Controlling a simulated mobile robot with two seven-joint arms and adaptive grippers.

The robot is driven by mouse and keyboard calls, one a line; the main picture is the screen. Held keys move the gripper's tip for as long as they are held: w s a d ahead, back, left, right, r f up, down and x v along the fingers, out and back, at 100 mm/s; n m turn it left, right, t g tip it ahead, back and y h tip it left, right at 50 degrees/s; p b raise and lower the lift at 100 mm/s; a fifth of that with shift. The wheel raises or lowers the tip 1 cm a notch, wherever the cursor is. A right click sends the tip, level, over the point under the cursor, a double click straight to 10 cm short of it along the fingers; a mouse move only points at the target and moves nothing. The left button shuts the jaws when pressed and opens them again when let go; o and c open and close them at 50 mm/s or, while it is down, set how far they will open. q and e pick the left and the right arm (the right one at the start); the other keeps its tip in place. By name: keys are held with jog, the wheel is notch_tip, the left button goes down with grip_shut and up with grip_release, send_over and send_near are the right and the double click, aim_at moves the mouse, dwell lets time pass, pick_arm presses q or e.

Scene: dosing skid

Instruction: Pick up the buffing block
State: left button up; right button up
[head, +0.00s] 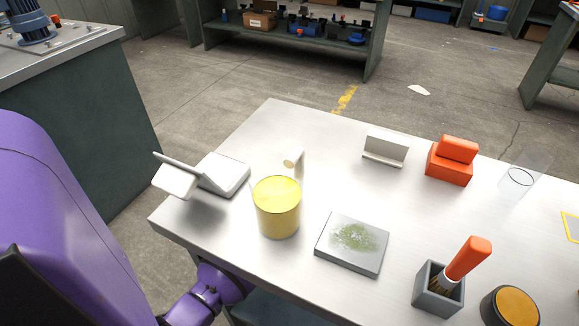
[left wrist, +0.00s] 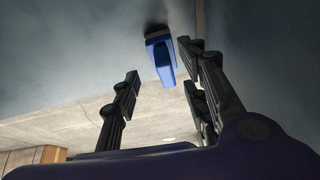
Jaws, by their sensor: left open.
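An orange-red block (head: 450,162) with a raised upper part sits near the far edge of the table, right of centre in the head view. A blue piece (left wrist: 161,57) shows beyond my fingers in the left wrist view, against a grey-blue surface. I cannot tell for certain which of these is the buffing block. My left gripper (left wrist: 160,72) is open, with nothing held between its fingers. In the head view its arm passes at the table's near left edge and its fingers are hidden. My right gripper is in neither view.
The table (head: 325,190) holds a yellow cylinder (head: 277,207), a white angled stand (head: 222,174), a white holder (head: 385,148), a grey slab (head: 350,262), a brush cup (head: 437,296), an orange-topped round tin (head: 510,306) and a clear glass (head: 517,181).

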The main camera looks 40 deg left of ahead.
pick_arm(q)
jog(key=w+r, duration=0.2)
jog(key=shift+w+a, duration=0.15)
jog(key=shift+w, duration=0.2)
jog(key=shift+w+f+n, duration=0.15)
jog(key=shift+f+n, duration=0.15)
jog(key=x, duration=0.1)
jog(key=b+x, duration=0.1)
jog(key=x, duration=0.1)
jog(key=shift+s+a+f, duration=0.1)
jog(key=shift+s+a, duration=0.05)
jog(key=shift+s, duration=0.1)
jog(key=b+x, duration=0.2)
jog(key=x, duration=0.1)
jog(key=shift+a+f, duration=0.2)
jog(key=shift+f, duration=0.1)
jog(key=shift+w+f, duration=0.15)
jog(key=shift+f, duration=0.05)
jog(key=shift+r, duration=0.1)
jog(key=shift+c, duration=0.2)
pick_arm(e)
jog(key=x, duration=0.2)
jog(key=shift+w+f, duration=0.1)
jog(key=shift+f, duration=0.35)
pick_arm(q)
grip_shut()
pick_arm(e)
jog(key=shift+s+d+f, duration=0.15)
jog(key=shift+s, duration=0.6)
